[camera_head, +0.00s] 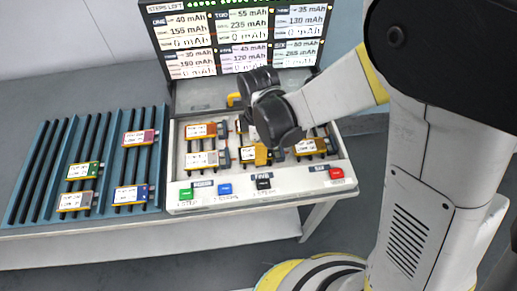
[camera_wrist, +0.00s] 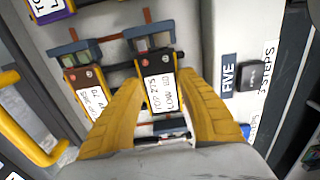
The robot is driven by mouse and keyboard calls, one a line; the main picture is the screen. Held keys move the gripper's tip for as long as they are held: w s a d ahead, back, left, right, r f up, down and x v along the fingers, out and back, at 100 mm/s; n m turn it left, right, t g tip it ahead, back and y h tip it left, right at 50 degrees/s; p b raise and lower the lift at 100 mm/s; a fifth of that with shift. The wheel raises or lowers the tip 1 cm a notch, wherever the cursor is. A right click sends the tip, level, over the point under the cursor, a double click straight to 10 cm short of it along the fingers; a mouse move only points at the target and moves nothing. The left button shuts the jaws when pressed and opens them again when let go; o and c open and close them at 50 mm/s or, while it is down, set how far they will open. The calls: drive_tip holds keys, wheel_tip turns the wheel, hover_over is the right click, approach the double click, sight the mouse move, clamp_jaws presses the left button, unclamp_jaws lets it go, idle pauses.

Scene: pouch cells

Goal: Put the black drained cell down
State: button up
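A cell with a black end and a white label (camera_wrist: 161,90) lies between the yellow fingers of my gripper (camera_wrist: 162,76) in the wrist view. The fingertips are against its two long sides, so my gripper looks shut on it. Its far end is at a grey-blue clamp; I cannot tell whether it rests in the bay or is held just above it. In the head view my gripper (camera_head: 278,148) is over the white tester tray (camera_head: 215,187), and its fingers are mostly hidden by the dark wrist.
Other cells lie in the tray, one close to the left (camera_wrist: 85,92) in the wrist view. A blue slotted rack (camera_head: 45,180) at left holds several cells and has empty slots. Coloured buttons (camera_head: 225,189) line the tray front. A screen (camera_head: 240,40) stands behind.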

drive_tip(key=o, duration=0.3)
drive_tip(key=shift+o, duration=0.2)
wheel_tip(320, 180, up, 12)
drive_tip(key=p, duration=0.5)
drive_tip(key=s+d+r+m+t, duration=0.3)
drive_tip(key=d+r+m, duration=0.3)
drive_tip(key=d+m, duration=0.4)
drive_tip(key=s+d+r+m+t, duration=0.3)
drive_tip(key=d+r+m, duration=0.3)
drive_tip(key=d+m, duration=0.4)
drive_tip(key=d+t, duration=0.1)
drive_tip(key=d, duration=0.2)
drive_tip(key=shift+r+m, duration=0.35)
drive_tip(key=shift+m, duration=0.05)
idle(0.4)
